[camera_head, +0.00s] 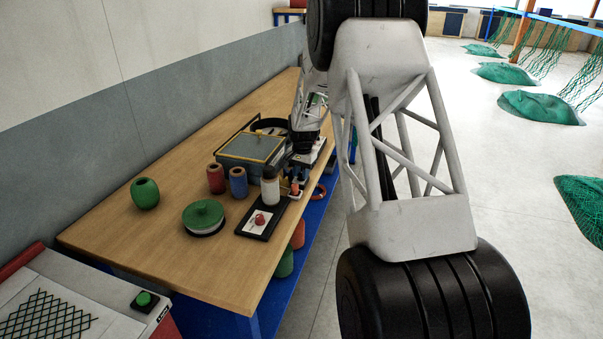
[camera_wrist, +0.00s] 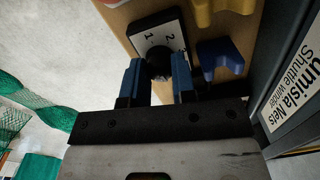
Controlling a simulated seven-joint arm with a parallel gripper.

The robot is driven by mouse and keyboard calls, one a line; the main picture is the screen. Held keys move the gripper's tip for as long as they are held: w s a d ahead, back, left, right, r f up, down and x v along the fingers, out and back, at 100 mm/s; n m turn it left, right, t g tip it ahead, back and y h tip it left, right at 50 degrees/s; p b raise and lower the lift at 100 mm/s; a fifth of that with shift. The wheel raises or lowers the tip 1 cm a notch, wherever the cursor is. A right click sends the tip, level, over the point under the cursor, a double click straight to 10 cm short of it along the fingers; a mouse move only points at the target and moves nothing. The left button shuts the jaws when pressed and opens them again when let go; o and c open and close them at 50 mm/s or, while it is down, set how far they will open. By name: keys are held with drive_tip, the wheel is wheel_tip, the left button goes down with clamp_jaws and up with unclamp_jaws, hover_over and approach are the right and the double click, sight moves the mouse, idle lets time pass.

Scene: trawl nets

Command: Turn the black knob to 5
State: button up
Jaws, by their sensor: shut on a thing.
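The black knob (camera_wrist: 158,60) shows in the wrist view, on a white dial plate (camera_wrist: 170,34) with a black edge. The numbers 1 and 2 are readable on the plate. Other marks, including any 5, are hidden or out of view, and I cannot make out the knob's pointer. My gripper (camera_wrist: 157,77) has its two blue fingers on either side of the knob, shut on it. In the head view the knob cannot be made out; my wrist is at the right edge of the workbench, beside the grey shuttle winder (camera_head: 248,149).
The shuttle winder's labelled side (camera_wrist: 293,75) is at the right in the wrist view, with a blue piece (camera_wrist: 220,58) near my right finger. On the wooden bench (camera_head: 165,240) stand a white bottle (camera_head: 270,190), red and blue spools, and a black plate with a red knob (camera_head: 261,218).

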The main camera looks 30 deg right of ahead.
drive_tip(key=shift+m, duration=1.1)
drive_tip(key=o, duration=0.9)
drive_tip(key=shift+o, duration=0.2)
drive_tip(key=shift+r, duration=0.15)
drive_tip(key=shift+s+r, duration=0.1)
drive_tip(key=shift+r, duration=3.7)
